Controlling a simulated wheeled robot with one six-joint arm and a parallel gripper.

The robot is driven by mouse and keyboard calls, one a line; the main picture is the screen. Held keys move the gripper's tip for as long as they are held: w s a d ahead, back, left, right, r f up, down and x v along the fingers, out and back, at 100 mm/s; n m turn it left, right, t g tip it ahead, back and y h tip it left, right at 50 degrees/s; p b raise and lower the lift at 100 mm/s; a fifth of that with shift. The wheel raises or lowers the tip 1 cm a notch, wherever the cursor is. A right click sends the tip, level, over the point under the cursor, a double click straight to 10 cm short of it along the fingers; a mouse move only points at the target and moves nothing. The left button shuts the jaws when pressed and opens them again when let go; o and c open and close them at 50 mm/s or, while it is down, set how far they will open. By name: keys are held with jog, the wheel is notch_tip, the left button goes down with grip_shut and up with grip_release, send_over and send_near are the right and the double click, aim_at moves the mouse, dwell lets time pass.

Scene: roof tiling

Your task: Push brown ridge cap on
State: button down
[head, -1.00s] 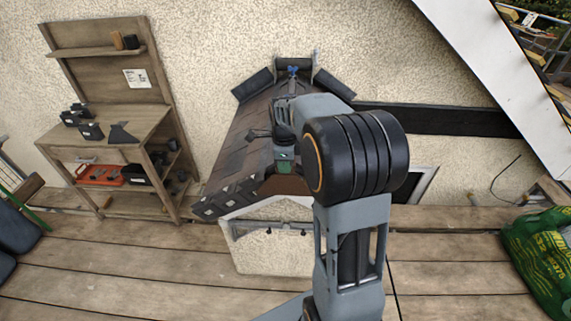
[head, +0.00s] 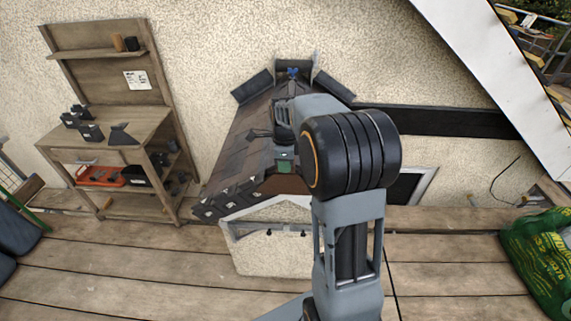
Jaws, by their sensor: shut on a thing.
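My gripper (head: 285,161) is over the front end of the small tiled roof (head: 246,150), pointing down and away from the camera. It is shut on the brown ridge cap (head: 284,184), of which a brown part shows just below the gripper at the roof's front end. My arm covers the right slope and much of the ridge. The fingertips are hard to make out. I cannot tell whether the cap touches the ridge.
A wooden workbench (head: 133,123) with dark pieces on top stands at the left. A red tray (head: 100,176) is on its lower shelf. A green bag (head: 537,244) lies at the right. A dark beam (head: 440,120) runs along the wall right of the roof. The plank floor in front is clear.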

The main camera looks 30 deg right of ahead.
jog(key=shift+w+d, duration=0.25)
jog(key=shift+w, duration=0.2)
dwell(0.5)
jog(key=shift+w+d+p, duration=0.15)
jog(key=shift+w+p, duration=0.15)
jog(key=shift+p, duration=0.05)
jog(key=shift+w+d, duration=0.25)
jog(key=shift+w, duration=0.2)
dwell(1.3)
jog(key=c, duration=1.1)
grip_release()
jog(key=shift+o, duration=0.2)
jog(key=shift+r+p, duration=0.15)
jog(key=shift+p, duration=0.2)
jog(key=shift+r+p, duration=1.2)
jog(key=shift+r, duration=1.7)
